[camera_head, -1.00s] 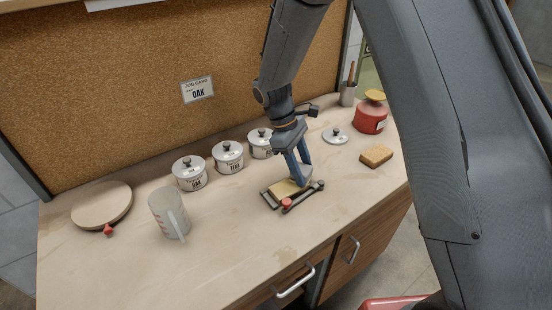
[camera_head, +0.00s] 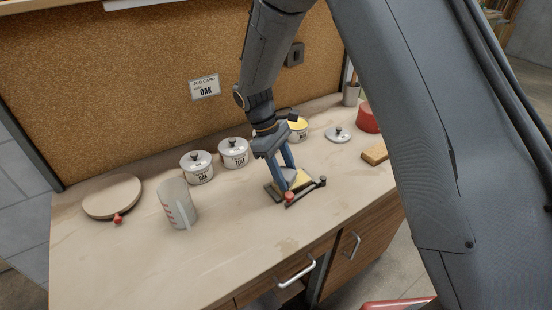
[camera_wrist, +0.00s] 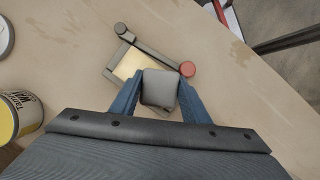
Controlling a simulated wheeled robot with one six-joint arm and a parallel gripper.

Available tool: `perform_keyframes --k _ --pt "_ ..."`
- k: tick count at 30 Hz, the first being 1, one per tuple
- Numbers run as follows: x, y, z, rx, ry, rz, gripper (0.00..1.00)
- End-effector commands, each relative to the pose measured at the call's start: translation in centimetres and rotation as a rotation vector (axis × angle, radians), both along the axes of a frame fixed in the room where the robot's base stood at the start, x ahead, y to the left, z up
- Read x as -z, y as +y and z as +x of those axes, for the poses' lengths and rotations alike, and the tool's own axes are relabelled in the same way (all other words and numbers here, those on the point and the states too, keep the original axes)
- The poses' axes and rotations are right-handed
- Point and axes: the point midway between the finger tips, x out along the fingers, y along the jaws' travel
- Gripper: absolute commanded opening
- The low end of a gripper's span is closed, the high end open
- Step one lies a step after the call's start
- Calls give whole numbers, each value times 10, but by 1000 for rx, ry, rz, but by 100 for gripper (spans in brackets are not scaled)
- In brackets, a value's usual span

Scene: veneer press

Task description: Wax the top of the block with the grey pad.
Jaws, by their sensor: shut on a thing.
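My gripper (camera_head: 287,176) is shut on the grey pad (camera_wrist: 160,88), which sits between its two blue fingers. The pale yellow block (camera_wrist: 128,65) lies on the bench inside a dark clamp frame (camera_wrist: 154,50) with a red knob; it also shows in the head view (camera_head: 303,178). In the wrist view the pad covers the block's lower right part. The pad is over or on the block's top; I cannot tell if it touches. No wax shows clearly on the visible top.
An open tin with yellow contents (camera_head: 298,129) stands behind my gripper, its lid (camera_head: 337,134) to the right. Lidded tins (camera_head: 197,170) (camera_head: 234,153), a measuring jug (camera_head: 177,205) and a round board (camera_head: 112,197) stand left. A tan sponge-like block (camera_head: 375,153) lies right. The front bench is clear.

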Motion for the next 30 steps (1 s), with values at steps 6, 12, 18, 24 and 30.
perform_keyframes --k 6,12,18,24,30 --pt "1 13 -2 7 1 1 21" --pt "-14 18 -1 14 -2 1 21" --pt "-36 17 -2 15 0 1 21" --pt "-54 15 -2 17 0 0 21" --pt "-72 14 -1 19 -1 1 21"
